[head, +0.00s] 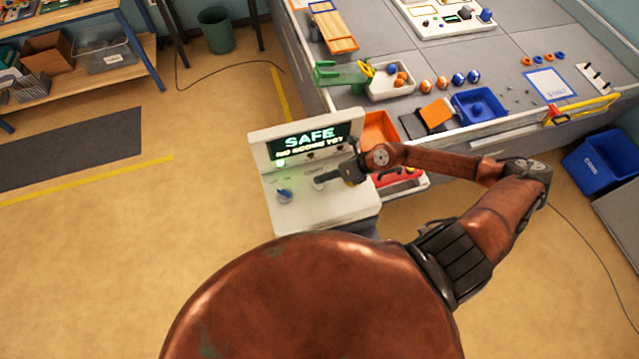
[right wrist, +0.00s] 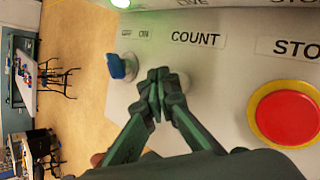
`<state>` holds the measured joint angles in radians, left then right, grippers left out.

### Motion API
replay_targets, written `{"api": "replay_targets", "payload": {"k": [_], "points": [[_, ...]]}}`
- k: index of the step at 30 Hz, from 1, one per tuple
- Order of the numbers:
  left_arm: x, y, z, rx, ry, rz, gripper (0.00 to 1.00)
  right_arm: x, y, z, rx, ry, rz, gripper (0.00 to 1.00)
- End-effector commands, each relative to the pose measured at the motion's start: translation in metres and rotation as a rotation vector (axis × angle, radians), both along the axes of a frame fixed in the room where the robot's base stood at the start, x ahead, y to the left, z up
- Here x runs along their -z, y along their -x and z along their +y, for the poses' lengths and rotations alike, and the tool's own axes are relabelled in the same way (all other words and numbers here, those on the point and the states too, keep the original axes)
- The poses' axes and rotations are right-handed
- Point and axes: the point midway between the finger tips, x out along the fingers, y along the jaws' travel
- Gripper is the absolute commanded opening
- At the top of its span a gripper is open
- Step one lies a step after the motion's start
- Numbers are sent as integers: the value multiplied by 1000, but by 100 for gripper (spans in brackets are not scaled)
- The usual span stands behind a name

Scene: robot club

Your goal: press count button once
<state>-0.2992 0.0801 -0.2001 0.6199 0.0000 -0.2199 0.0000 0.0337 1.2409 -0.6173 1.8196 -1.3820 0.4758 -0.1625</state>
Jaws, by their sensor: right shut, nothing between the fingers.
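A white console (head: 334,207) stands in the head view, with a display (head: 308,143) reading "SAFE". In the right wrist view, the COUNT label (right wrist: 195,38) is on the panel between a blue knob (right wrist: 122,66) and a red stop button (right wrist: 289,116). The count button (head: 319,184) shows as a small grey part in the head view; in the wrist view the fingers mostly hide it. My right gripper (head: 342,176) is shut and empty over the panel, its fingertips (right wrist: 158,76) just below the label. I cannot tell whether they touch the button. My left gripper is not in view.
A workbench (head: 440,67) with trays and small parts stands behind the console. An orange bin (head: 379,128) and a red object (head: 400,177) are close to the console's right side. A green light (head: 281,162) glows on the panel. The floor (head: 130,245) at left is clear.

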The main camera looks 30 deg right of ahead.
Motion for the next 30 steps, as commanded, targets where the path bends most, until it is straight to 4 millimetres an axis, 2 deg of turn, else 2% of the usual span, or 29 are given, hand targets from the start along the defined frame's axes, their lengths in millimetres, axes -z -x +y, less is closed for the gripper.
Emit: {"api": "replay_targets", "payload": {"k": [11, 30], "points": [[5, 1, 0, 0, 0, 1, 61, 8, 0, 0, 0, 0, 0, 0], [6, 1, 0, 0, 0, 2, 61, 12, 0, 0, 0, 0, 0, 0]]}}
